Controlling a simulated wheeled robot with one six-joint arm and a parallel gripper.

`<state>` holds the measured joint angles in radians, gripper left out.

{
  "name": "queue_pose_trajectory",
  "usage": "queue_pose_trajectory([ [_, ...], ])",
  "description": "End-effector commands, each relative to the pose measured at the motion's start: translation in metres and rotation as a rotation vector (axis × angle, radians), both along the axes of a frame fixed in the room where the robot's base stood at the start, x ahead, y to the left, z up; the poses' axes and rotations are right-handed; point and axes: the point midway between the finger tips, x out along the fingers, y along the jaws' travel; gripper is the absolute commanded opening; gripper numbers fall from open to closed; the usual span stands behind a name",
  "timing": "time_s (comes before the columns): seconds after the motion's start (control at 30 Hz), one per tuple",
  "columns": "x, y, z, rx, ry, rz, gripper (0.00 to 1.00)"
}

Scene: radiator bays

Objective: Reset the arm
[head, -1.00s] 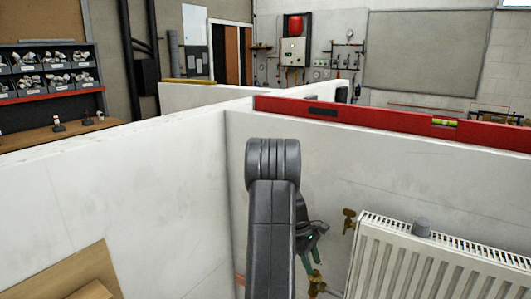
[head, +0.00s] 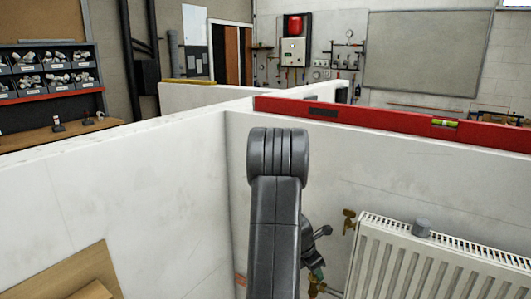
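My arm (head: 275,215) rises in the middle of the head view, its thick dark grey elbow at the top.
White partition walls (head: 130,190) meet in a corner behind the arm. A red spirit level (head: 390,122) lies along the right wall's top. Another brass valve (head: 348,218) sits by the radiator's upper left, and a grey cap (head: 421,227) tops the radiator. Wooden boards (head: 75,278) are at lower left.

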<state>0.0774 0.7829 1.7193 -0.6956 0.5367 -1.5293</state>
Motion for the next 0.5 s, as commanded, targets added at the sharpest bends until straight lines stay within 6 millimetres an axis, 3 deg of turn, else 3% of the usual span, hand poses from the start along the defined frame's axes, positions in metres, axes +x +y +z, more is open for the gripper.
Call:
queue_pose_trajectory([
  [0.5, -0.0034, -0.0026, 0.0017, 0.001, 0.0, 0.441, 0.42],
])
